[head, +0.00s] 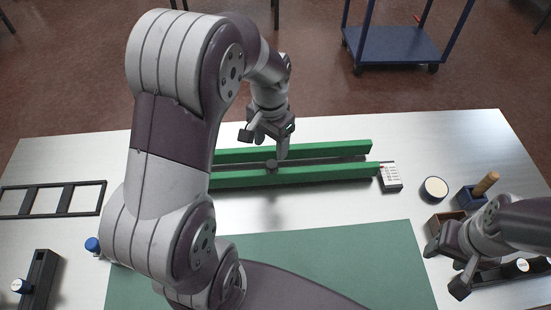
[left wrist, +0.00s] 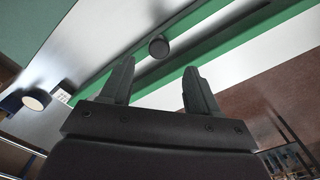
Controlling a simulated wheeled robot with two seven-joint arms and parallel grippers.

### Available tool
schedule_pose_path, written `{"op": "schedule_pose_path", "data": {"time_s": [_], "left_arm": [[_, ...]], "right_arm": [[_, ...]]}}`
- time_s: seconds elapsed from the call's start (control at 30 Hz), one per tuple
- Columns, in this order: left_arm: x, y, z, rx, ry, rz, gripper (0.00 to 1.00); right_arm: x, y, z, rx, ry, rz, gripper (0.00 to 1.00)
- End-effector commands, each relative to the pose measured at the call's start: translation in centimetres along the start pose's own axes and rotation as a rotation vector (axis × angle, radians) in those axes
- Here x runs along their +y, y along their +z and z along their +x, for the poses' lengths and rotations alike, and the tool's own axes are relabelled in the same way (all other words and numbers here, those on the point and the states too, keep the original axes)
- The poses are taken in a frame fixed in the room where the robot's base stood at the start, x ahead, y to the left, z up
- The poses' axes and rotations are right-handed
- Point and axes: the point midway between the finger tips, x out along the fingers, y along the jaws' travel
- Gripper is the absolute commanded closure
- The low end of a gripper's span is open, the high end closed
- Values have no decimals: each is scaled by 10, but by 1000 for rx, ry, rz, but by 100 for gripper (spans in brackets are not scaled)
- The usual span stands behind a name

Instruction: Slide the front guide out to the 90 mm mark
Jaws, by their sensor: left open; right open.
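Two long green guides lie parallel on the table. The front guide (head: 320,176) is nearer me and the rear guide (head: 335,149) lies close behind it, with a narrow dark gap between. A dark round knob (head: 271,165) sits at the front guide's upper edge. A small white marked card (head: 391,179) lies at the guides' right end; its marks are too small to read. My left gripper (head: 266,146) is open above the guides. In the left wrist view the knob (left wrist: 158,46) shows just beyond the open, empty fingers. My right gripper (head: 446,268) is open at the right.
A white-topped round tub (head: 435,189), a blue box (head: 471,197) with a wooden handle and a brown box (head: 444,222) stand at the right. A black frame (head: 52,199) lies at the left. A green mat (head: 330,262) covers the front middle, partly hidden by my left arm.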

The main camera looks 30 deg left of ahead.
Motion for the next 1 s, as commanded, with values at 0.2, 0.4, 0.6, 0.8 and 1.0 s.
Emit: {"op": "schedule_pose_path", "data": {"time_s": [0.2,0.4,0.6,0.8,1.0], "left_arm": [[0,1,50,-2,1,-1,39],[0,0,71,1,0,-1,39],[0,0,73,3,-1,-1,39],[0,0,73,3,-1,-1,85],[0,0,72,3,-1,-1,100]], "right_arm": [[0,-1,-5,0,0,0,46],[0,-1,-6,0,0,0,46],[0,-1,-6,0,0,0,46],[0,-1,-6,0,0,0,46],[0,-1,-7,0,0,0,46]]}}
